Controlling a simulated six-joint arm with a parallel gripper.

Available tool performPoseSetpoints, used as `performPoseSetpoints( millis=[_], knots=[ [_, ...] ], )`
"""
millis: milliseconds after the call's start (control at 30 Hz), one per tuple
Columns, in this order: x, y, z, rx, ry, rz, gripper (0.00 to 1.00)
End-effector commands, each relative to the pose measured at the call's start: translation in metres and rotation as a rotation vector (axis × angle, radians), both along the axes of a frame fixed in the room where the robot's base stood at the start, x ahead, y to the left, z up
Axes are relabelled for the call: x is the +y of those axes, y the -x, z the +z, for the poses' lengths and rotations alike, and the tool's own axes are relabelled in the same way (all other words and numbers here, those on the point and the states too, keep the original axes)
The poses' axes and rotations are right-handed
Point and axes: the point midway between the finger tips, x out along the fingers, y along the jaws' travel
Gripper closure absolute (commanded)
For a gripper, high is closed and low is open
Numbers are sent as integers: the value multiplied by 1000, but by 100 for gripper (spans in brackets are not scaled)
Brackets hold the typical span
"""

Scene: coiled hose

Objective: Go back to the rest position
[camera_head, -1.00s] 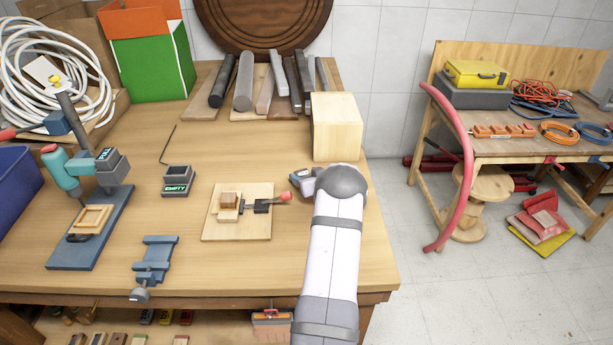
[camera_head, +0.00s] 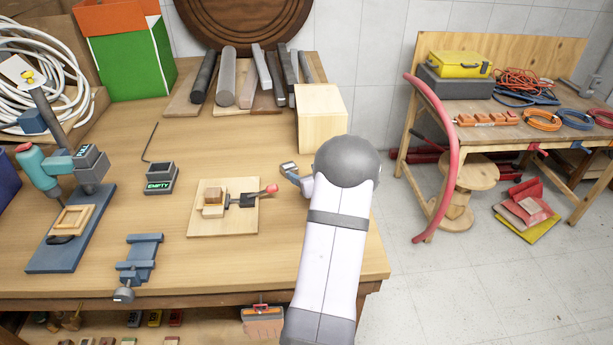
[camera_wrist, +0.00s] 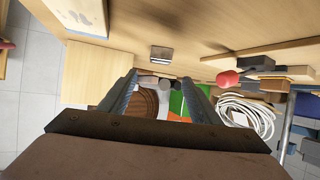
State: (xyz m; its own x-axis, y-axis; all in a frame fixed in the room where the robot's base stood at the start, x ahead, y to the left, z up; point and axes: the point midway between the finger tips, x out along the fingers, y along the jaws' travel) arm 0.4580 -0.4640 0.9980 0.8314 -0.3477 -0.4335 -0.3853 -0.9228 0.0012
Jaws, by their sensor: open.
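My gripper (camera_head: 290,170) hangs over the right part of the workbench (camera_head: 290,240), just in front of the pale wooden block (camera_head: 322,118) and to the right of the red-knobbed clamp. My arm comes up from the bottom edge and hides part of the gripper. In the wrist view my gripper (camera_wrist: 160,88) has its two fingers apart with nothing held between them. The white coiled hose (camera_head: 75,75) lies in a cardboard box at the far left; it also shows in the wrist view (camera_wrist: 245,115), far beyond the fingers.
A clamp on a wooden board (camera_head: 248,222), a small EMPTY bin (camera_head: 161,178), a blue vise (camera_head: 138,262) and a drill-like press (camera_head: 72,200) stand on the bench. Several bars lie at the back. Open floor (camera_head: 430,290) lies to the right.

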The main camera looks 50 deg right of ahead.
Motion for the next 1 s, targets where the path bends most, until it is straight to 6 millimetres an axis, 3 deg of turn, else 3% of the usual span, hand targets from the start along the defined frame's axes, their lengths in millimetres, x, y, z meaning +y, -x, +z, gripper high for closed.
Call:
performPoseSetpoints(
  millis=[233,767,1000],
  knots=[
    [5,10,5,0,-1,0,43],
    [6,9,5,11,10,-3,43],
    [22,9,-3,190,134,-51,43]
  ],
)
